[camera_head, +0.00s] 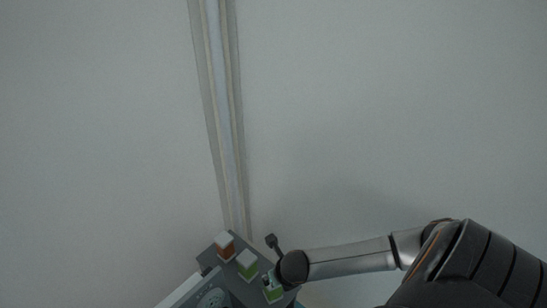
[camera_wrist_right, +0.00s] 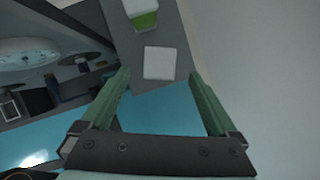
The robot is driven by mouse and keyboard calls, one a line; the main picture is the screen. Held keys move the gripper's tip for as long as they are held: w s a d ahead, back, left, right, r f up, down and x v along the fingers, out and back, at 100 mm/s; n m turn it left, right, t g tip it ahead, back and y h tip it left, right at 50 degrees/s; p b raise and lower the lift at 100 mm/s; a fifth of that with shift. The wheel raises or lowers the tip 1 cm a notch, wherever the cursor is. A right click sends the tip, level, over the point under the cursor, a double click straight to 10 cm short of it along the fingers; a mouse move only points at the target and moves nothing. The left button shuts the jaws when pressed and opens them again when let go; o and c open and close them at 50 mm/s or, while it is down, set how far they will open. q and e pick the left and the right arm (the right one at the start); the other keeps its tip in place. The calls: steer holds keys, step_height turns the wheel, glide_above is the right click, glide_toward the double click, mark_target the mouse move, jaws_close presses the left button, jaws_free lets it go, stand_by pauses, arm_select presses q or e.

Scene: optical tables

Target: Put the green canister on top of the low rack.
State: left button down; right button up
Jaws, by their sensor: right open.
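A green canister with a white top (camera_head: 247,262) stands on a dark grey top surface in the head view; its green side also shows at the top of the right wrist view (camera_wrist_right: 145,21). Another block, with a square white top (camera_wrist_right: 159,63), lies between the fingertips of my right gripper (camera_wrist_right: 159,74) as the wrist camera sees it. In the head view this block (camera_head: 273,295) looks green, partly hidden by the gripper. My right gripper is open, and I cannot tell whether its fingers touch the block. I cannot make out which structure is the low rack. My left gripper is out of view.
An orange-brown canister with a white top (camera_head: 225,245) stands at the far end of the grey surface (camera_head: 208,255). A round pale dial-like item (camera_wrist_right: 28,52) and small dark parts lie left in the wrist view. A blue surface (camera_wrist_right: 165,112) lies below. Plain wall fills the rest.

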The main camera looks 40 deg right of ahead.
steer(key=w+a+r+m+t+y, duration=0.25)
steer(key=a+r+m+y, duration=0.2)
steer(key=a+r, duration=0.4)
steer(key=w+a+r+m+t+y, duration=0.1)
steer(key=a+r+m+t+y, duration=0.3)
steer(key=a, duration=0.7)
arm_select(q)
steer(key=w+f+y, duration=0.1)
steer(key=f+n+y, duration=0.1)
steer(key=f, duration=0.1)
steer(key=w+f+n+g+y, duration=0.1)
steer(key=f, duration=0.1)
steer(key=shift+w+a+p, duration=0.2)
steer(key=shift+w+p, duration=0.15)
arm_select(e)
step_height(320, 180, up, 26)
steer(key=s+d+m+t+y, duration=0.1)
steer(key=s+m+t, duration=0.1)
steer(key=m+t, duration=0.8)
steer(key=m, duration=0.6)
steer(key=shift+s+d, duration=0.2)
steer(key=shift+s, duration=0.1)
steer(key=shift+c, duration=0.3)
